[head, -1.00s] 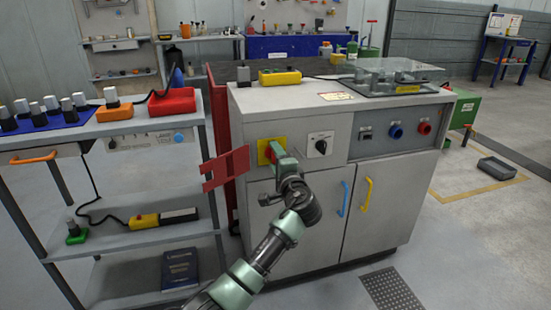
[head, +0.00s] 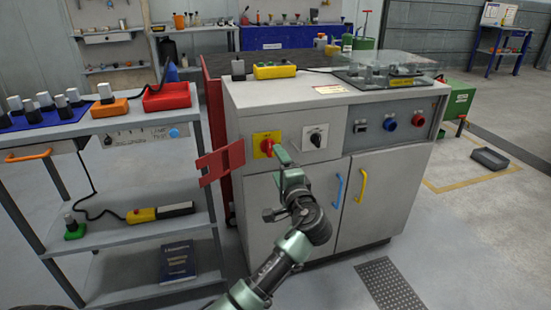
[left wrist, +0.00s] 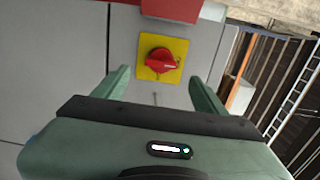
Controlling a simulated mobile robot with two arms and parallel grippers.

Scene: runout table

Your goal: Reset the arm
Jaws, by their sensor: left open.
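My left gripper (head: 280,156) is in front of the grey cabinet (head: 285,210), close to the red rotary switch (head: 267,146) on its yellow plate. In the left wrist view the two green fingers of my left gripper (left wrist: 160,92) stand wide apart and empty. The red switch knob (left wrist: 160,60) on its yellow plate (left wrist: 143,73) shows beyond and between the fingertips, apart from them. My left arm reaches up from the bottom of the head view. My right gripper is not in view.
A red hinged plate (head: 220,161) sticks out left of the switch. A black knob (head: 315,136) is to its right, then blue and red round controls. Blue (head: 337,190) and yellow (head: 362,186) door handles are below. A grey shelf unit (head: 140,215) stands at left.

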